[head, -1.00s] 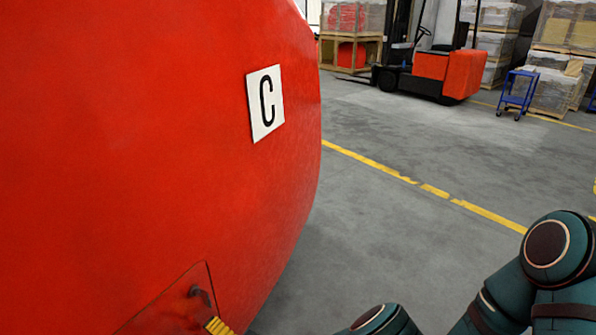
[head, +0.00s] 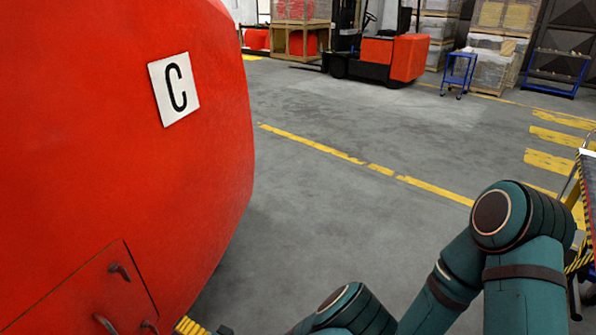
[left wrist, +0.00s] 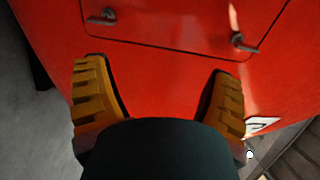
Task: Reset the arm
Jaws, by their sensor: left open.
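A yellow fingertip shows at the head view's bottom edge. My right gripper is not in view.
Open grey floor (head: 320,180) with a yellow line (head: 330,152) lies right of the nosecone. A forklift (head: 385,55), pallet stacks (head: 490,60) and a blue cart (head: 458,72) stand at the back. A trolley (head: 588,200) with striped edges is at the far right.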

